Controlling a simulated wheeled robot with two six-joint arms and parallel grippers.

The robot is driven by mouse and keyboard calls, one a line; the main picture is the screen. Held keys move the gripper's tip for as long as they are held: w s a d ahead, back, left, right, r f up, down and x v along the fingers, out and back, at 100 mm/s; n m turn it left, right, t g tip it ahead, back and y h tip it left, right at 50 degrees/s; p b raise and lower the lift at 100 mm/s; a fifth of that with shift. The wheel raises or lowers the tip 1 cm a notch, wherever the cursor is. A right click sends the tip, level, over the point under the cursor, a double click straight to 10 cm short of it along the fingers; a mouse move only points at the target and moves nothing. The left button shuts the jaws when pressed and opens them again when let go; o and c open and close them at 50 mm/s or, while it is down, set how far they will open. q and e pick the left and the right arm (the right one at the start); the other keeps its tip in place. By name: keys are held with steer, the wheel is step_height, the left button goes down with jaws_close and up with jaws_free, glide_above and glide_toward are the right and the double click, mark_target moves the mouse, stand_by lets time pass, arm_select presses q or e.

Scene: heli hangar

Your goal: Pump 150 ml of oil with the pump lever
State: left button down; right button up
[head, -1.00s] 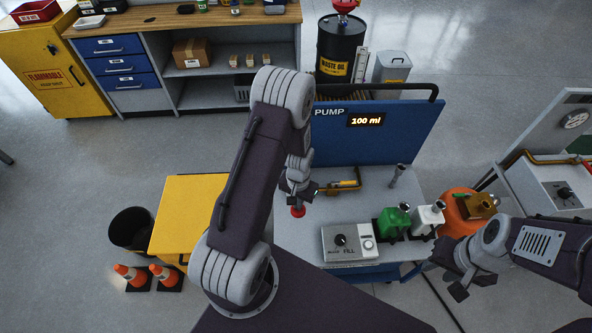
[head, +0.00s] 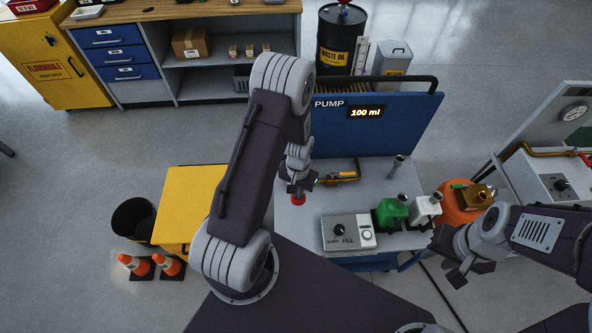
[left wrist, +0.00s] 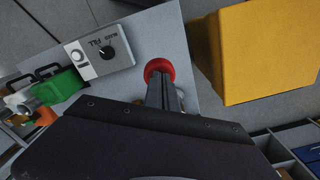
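The pump unit (head: 377,137) is a blue panel behind a grey bench top, with a lit display (head: 366,112) reading 100 ml. The pump lever's red knob (head: 298,199) shows below my left gripper (head: 300,183). In the left wrist view the red knob (left wrist: 159,68) is at the tips of my left gripper's fingers (left wrist: 163,90), which lie close together and look shut on the lever. The lever's shaft is mostly hidden by the gripper. My right gripper (head: 467,268) looks open and empty, in front of the bench's right end.
A grey FILL box (head: 349,232) with a knob, a green can (head: 391,212) and a white can (head: 425,209) stand on the bench. A yellow cabinet (head: 190,197), a black bin (head: 132,218) and traffic cones (head: 132,264) are at left.

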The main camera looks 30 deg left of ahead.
arm_select(q)
step_height(320, 180, down, 11)
steer(key=b, duration=0.8)
step_height(320, 180, up, 14)
steer(key=p, duration=1.1)
steer(key=shift+f+p, duration=0.2)
steer(key=shift+p, duration=0.2)
steer(key=shift+f, duration=0.15)
